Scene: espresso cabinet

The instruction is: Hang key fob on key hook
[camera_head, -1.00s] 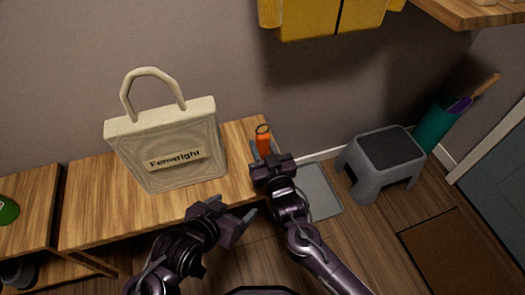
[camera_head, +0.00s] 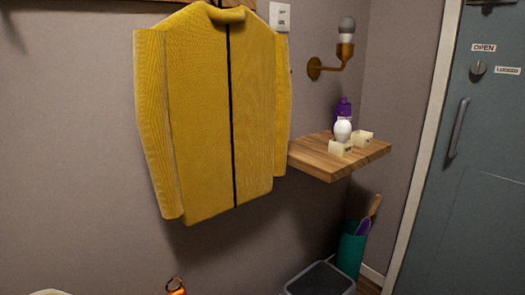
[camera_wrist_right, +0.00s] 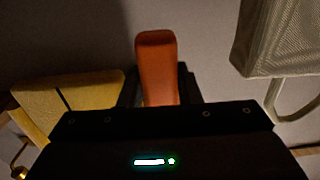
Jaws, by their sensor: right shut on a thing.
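The orange key fob (camera_wrist_right: 157,62) stands up between the dark fingers of my right gripper (camera_wrist_right: 158,85) in the right wrist view, and the gripper is shut on it. The fob's top and dark ring also show at the bottom edge of the head view (camera_head: 176,291), in front of the wall and below the yellow jacket. The rest of my right gripper is below the head view. My left gripper is not in view. I cannot make out a key hook in either view.
The yellow jacket (camera_head: 205,110) hangs on the wall from a wooden rail (camera_head: 150,2). A wooden shelf (camera_head: 330,168) with small items, a wall lamp (camera_head: 345,52) and a door (camera_head: 470,180) are to the right. The cream tote bag (camera_wrist_right: 285,40) shows in the right wrist view.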

